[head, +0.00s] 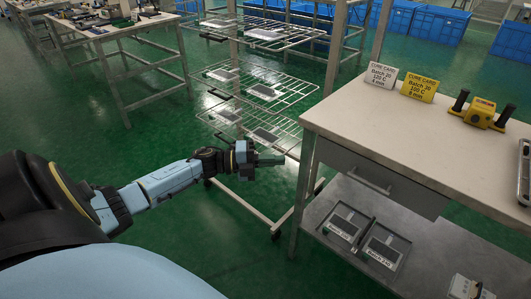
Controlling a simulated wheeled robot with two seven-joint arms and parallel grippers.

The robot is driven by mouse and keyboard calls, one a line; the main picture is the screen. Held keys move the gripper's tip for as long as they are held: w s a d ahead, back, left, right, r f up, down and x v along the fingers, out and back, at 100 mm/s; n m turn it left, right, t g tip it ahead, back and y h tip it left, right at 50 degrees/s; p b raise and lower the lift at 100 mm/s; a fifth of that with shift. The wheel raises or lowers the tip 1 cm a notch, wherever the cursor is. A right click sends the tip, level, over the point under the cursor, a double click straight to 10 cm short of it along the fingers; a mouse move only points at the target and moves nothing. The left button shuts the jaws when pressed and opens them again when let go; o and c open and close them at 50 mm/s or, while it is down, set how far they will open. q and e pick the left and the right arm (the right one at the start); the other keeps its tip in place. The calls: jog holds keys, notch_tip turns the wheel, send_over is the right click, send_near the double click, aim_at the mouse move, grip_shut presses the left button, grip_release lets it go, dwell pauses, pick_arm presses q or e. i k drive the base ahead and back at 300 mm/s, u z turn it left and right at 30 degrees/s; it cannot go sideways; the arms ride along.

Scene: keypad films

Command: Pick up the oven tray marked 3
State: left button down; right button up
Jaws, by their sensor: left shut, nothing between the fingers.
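A wheeled rack in the middle holds wire trays at several heights: an upper tray (290,35), a middle tray (293,88) and a lower tray (287,128). Grey flat pieces lie on them. No number can be read on any tray, so I cannot tell which is marked 3. My left gripper (272,160) is shut and empty. In the picture it overlaps the rack's lower part, just below the lower tray; I cannot tell whether it touches. My right gripper is not in view.
A workbench (450,130) at right has a drawer (376,178). White (381,75) and yellow (419,87) cure cards and a yellow device (480,112) stand on it. Its lower shelf holds batch trays (384,246). Blue crates (435,35) stand behind. Green floor is clear left of the rack.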

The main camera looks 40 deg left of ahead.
aim_at(369, 226)
jog(key=k, duration=1)
